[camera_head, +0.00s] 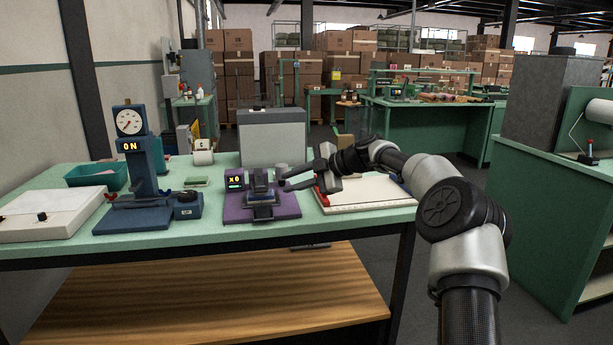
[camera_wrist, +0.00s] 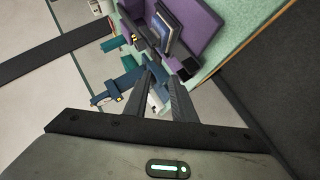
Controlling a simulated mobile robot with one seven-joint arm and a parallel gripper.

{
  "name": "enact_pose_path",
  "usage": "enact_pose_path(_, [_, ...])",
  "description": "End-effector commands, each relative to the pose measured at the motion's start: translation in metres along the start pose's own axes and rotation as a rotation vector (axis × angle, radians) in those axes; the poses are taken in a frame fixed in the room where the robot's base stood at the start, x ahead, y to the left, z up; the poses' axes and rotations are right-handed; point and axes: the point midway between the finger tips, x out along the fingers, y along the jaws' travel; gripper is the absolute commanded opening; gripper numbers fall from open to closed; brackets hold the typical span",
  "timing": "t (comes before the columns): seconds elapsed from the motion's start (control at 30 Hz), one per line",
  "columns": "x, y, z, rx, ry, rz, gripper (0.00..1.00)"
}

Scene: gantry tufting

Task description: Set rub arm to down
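The purple rub tester (camera_head: 283,207) stands on the green bench, left of my gripper in the head view. Its small display (camera_head: 235,181) reads x0. A grey-blue rub arm assembly (camera_head: 261,184) rises at its middle. I cannot tell clearly whether the arm is up or down. In the wrist view the purple tester (camera_wrist: 207,22) and its grey-blue part (camera_wrist: 176,24) are at the top, beyond the fingertips. My gripper (camera_head: 286,180) is open and empty beside the tester's right side, apart from it. Its two fingers (camera_wrist: 161,74) show a gap between them.
A blue gauge press (camera_head: 146,184) reading ON stands to the left, with a pale flat device (camera_head: 50,222) farther left. A grey box (camera_head: 272,140) stands behind the tester. A white board (camera_head: 365,198) lies under my arm at the right.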

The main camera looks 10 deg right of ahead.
Motion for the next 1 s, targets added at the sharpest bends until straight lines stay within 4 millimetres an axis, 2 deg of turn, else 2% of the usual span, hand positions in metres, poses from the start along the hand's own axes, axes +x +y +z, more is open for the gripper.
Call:
enact_pose_path(0.03, [-0.013,0.002,0.000,0.000,-0.001,0.002,0.23])
enact_pose_path(0.1, [-0.026,0.002,-0.002,-0.001,0.001,0.002,0.23])
enact_pose_path(0.3, [-0.050,0.003,-0.003,-0.002,0.003,0.003,0.23])
enact_pose_path(0.47, [-0.056,0.002,-0.003,-0.002,0.004,0.004,0.23])
enact_pose_path(0.77, [-0.054,0.002,-0.007,-0.001,0.002,-0.006,0.23])
enact_pose_path(0.87, [-0.045,-0.004,-0.030,0.021,-0.019,-0.070,0.23])
enact_pose_path(1.0, [-0.034,-0.036,-0.086,0.115,-0.137,-0.248,0.23])
